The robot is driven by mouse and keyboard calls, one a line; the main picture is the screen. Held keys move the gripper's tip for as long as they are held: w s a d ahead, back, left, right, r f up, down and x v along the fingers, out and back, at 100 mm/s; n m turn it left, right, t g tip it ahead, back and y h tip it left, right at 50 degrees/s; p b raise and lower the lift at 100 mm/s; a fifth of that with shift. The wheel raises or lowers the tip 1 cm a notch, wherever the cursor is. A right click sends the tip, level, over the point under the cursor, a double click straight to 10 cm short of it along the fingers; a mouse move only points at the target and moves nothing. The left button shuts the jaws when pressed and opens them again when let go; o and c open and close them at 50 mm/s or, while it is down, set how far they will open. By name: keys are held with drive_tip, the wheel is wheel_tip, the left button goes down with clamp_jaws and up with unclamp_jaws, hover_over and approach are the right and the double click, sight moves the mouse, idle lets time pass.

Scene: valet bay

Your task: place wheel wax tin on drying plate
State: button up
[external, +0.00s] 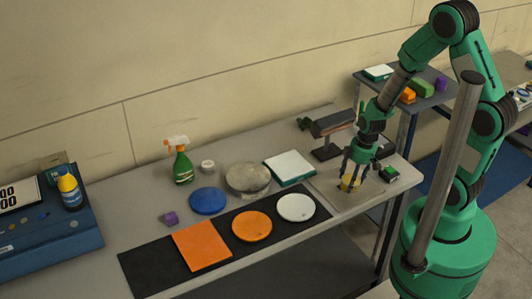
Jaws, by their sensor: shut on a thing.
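My gripper (354,170) points down at the right end of the long grey table and is shut on a small yellow item (350,184), which looks like the wheel wax tin. The fingers hide part of it. It is at or just above a flat grey square (345,204); I cannot tell if it touches. No label shows which piece is the drying plate. Flat round pieces on a black mat are white (296,207) and orange (252,226). A blue round one (208,201) and a grey round one (248,178) lie behind the mat.
The black mat (142,271) also bears an orange square (202,245). A white-topped green square (290,168), green spray bottle (182,163), purple block (170,218) and small white round item (207,166) stand nearby. A dark stand (328,152) is close behind my gripper; a small green-black item (389,174) is right of it.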

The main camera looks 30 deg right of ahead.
drive_tip(key=shift+f, duration=0.1)
drive_tip(key=o, duration=1.4)
drive_tip(key=shift+c, duration=0.2)
drive_tip(key=shift+r, duration=0.65)
wheel_tip(320, 180, up, 11)
drive_tip(key=s+d+p, duration=0.1)
drive_tip(key=p, duration=0.1)
drive_tip(key=shift+s+d, duration=0.1)
